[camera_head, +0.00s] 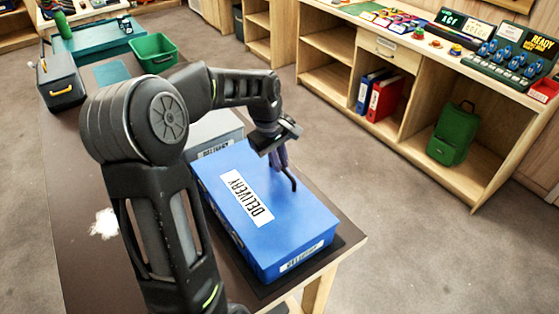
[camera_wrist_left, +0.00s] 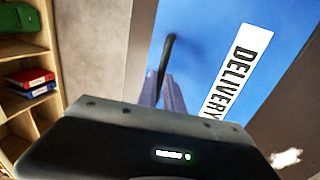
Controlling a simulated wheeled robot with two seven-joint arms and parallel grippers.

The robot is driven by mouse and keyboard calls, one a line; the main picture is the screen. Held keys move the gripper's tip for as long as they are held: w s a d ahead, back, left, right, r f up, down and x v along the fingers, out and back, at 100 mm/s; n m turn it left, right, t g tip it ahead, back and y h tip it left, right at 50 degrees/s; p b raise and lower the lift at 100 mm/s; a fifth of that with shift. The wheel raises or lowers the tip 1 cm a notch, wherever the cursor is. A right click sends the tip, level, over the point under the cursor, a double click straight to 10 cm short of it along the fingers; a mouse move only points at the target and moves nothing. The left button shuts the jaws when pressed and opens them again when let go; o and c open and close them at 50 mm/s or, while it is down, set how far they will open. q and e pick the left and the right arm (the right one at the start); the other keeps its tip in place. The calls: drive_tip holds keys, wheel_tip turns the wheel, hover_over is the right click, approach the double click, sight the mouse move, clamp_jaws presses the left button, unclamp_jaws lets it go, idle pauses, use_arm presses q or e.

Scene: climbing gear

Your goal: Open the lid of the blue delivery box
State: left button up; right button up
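The blue delivery box (camera_head: 275,248) stands on the near end of the dark table, with a white DELIVERY label on top. Its lid (camera_head: 290,215) lies flat and looks closed. The lid also shows in the left wrist view (camera_wrist_left: 205,45). A black bar handle (camera_head: 291,182) is on the lid's right side; it also shows in the wrist view (camera_wrist_left: 165,65). My left gripper (camera_head: 280,160) points down at the handle, its purplish fingers (camera_wrist_left: 163,95) close around or beside the handle's far end. Whether they grip it is unclear. My right gripper is out of view.
A grey box (camera_head: 215,128) stands just behind the blue box. A green bin (camera_head: 153,52) and a dark toolbox (camera_head: 60,78) are at the table's far end. Wooden shelves (camera_head: 430,125) stand across the floor, with free floor between. My left arm hides the table's middle.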

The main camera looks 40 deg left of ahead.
use_arm(q)
clamp_jaws()
idle(0.6)
drive_tip(key=shift+w+r, duration=0.1)
idle(0.4)
